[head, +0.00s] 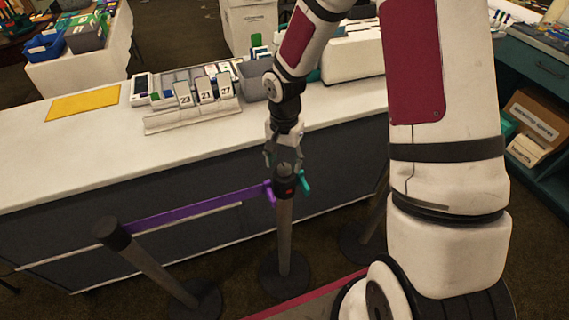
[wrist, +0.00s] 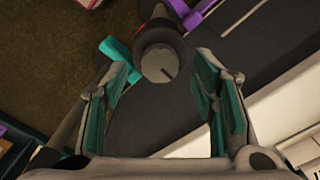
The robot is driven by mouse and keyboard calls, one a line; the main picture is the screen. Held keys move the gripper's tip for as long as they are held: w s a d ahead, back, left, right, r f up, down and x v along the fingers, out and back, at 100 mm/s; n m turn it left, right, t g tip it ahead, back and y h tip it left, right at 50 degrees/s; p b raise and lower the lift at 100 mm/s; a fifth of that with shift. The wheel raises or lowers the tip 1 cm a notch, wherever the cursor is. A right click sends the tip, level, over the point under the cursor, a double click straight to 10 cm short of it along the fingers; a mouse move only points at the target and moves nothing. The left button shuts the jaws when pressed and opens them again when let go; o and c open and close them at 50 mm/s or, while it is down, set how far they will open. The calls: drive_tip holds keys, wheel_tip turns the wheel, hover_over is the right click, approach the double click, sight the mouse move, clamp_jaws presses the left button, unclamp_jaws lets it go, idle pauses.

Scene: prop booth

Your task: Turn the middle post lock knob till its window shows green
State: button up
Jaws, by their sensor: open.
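The middle post (head: 285,240) stands upright in front of the counter. Its grey lock knob (head: 286,180) is at the top, and a small window (head: 289,191) below it looks red. In the wrist view the round knob (wrist: 157,66) shows end-on with a dark line on its face. My gripper (head: 284,160) points down from above at the post top. In the wrist view my gripper (wrist: 161,64) is open, with one finger on each side of the knob and gaps visible. Whether the fingertips reach down to the knob's level is hard to tell.
A purple belt (head: 200,207) runs from the middle post to the left post (head: 150,262). A teal clip (head: 305,182) sticks out at the right. Another post base (head: 362,247) stands behind my arm. The white counter (head: 60,160) is close behind, holding number cards (head: 205,95).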

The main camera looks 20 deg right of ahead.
drive_tip(key=shift+f, duration=0.95)
drive_tip(key=c, duration=1.2)
